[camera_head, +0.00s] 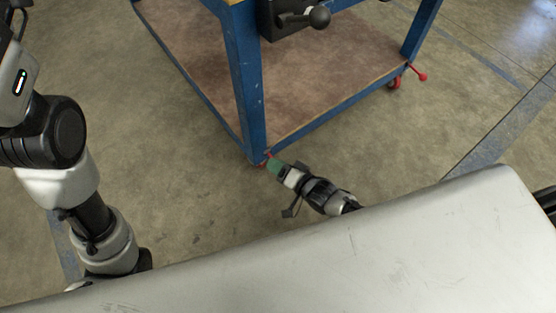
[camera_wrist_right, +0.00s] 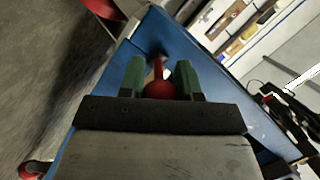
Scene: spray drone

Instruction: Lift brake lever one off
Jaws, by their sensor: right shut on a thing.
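Brake lever one (camera_wrist_right: 159,88) is red with a round knob, and in the right wrist view it stands between the green fingers of my right gripper (camera_wrist_right: 160,80). The gripper is shut on it. In the head view my right gripper (camera_head: 271,163) reaches the foot of the workbench's near blue leg (camera_head: 246,90). Only a small red bit of the lever (camera_head: 267,155) shows there, and the fingers hide most of it. My left arm comes down the left side of the head view, but its gripper is not seen.
The blue workbench has a brown lower shelf (camera_head: 300,70) and a black vise (camera_head: 290,18) above it. Another red lever (camera_head: 422,77) sticks out beside a red caster (camera_head: 394,84) at the right leg. The concrete floor around the near leg is clear.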

